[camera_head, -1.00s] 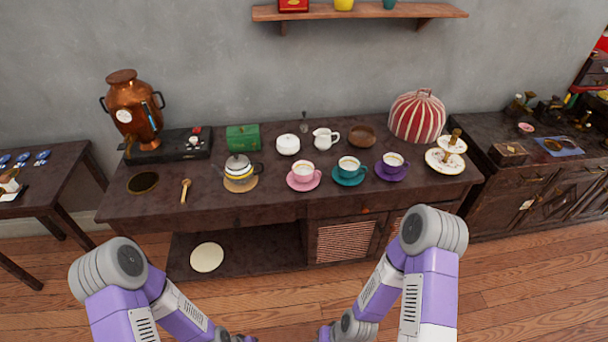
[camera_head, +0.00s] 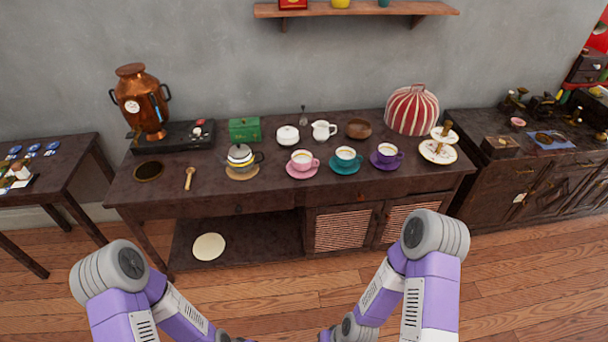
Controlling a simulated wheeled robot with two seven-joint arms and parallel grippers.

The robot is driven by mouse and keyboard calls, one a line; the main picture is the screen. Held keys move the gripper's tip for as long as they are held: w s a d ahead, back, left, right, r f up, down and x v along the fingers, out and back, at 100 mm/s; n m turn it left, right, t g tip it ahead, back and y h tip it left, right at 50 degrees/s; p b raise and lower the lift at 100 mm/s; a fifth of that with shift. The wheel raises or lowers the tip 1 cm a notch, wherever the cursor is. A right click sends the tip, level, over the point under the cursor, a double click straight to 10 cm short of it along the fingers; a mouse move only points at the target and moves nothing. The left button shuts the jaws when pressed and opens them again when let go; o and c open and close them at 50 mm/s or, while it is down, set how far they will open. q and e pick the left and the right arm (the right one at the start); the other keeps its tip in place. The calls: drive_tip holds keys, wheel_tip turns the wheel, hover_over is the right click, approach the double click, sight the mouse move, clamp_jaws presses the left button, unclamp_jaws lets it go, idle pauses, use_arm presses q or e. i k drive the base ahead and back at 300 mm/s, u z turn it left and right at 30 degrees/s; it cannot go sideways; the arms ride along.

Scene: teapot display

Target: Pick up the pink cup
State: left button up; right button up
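The pink cup (camera_head: 301,159) stands upright on a pink saucer (camera_head: 290,171), near the front middle of the dark table (camera_head: 240,196). It holds something pale. My two purple and grey arms come in from the bottom of the picture, well short of the table. Their lower ends run to the bottom edge, and the gripper fingers do not show. Nothing of mine touches the cup.
A teal cup (camera_head: 346,155) and a purple cup (camera_head: 387,152) stand right of it. A teapot (camera_head: 240,156) is to its left, a white sugar bowl (camera_head: 287,134) and creamer (camera_head: 323,130) behind. A copper samovar (camera_head: 141,98) stands far left. The floor before the table is clear.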

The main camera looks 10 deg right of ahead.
sight(301, 161)
drive_tip(key=k, duration=0.95)
drive_tip(key=z, duration=0.75)
drive_tip(key=i, duration=1.15)
drive_tip(key=u, duration=0.55)
drive_tip(key=i, duration=0.85)
drive_tip(key=u, duration=0.75)
